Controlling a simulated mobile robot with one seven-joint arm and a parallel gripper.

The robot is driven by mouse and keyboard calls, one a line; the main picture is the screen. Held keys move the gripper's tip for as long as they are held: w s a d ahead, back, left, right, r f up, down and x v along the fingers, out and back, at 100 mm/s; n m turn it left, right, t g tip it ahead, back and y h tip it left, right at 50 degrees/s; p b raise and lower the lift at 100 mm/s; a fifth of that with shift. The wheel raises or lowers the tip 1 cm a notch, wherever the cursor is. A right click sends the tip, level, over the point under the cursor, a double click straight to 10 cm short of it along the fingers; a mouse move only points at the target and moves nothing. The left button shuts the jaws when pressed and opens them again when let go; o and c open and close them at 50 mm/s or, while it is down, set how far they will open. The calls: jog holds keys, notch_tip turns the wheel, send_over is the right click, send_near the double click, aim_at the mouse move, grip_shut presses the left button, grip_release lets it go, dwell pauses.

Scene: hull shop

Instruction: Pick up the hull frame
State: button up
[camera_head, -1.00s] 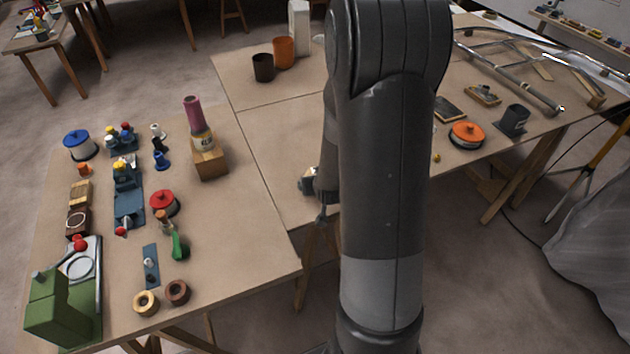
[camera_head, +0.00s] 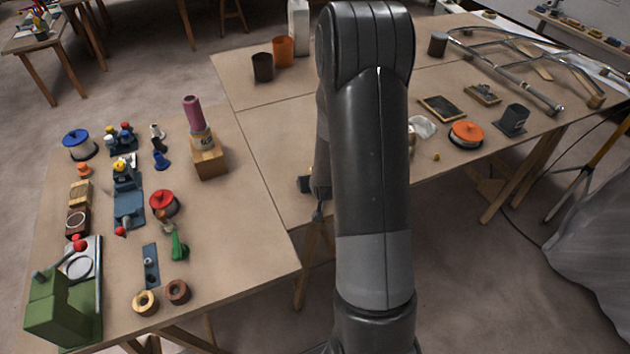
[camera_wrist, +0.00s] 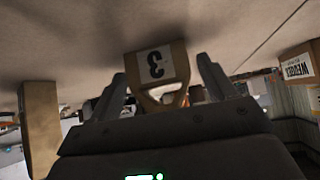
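A silver tubular frame with curved ribs, which looks like the hull frame (camera_head: 512,79), lies on the far right table in the head view. In the wrist view my gripper (camera_wrist: 165,82) shows two dark fingers standing apart. A brown block with a white label marked 3 (camera_wrist: 155,66) appears beyond and between the fingers, with no clear contact. I cannot make out the hull frame in the wrist view.
Dark and orange cups (camera_head: 284,51) stand at the back. The left table (camera_head: 235,255) is crowded with small parts. Its right side is bare.

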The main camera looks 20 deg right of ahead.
jog(key=c, duration=0.9)
jog(key=shift+r, duration=0.15)
jog(key=shift+r, duration=0.45)
jog(key=r, duration=0.3)
jog(key=shift+s+d+r, duration=0.1)
jog(key=shift+d+r, duration=0.15)
jog(key=s+d+r, duration=0.4)
jog(key=s+d, duration=0.1)
jog(key=s+d+r, duration=0.2)
jog(key=s, duration=0.1)
jog(key=shift+d+r, duration=0.2)
jog(key=shift+d, duration=0.2)
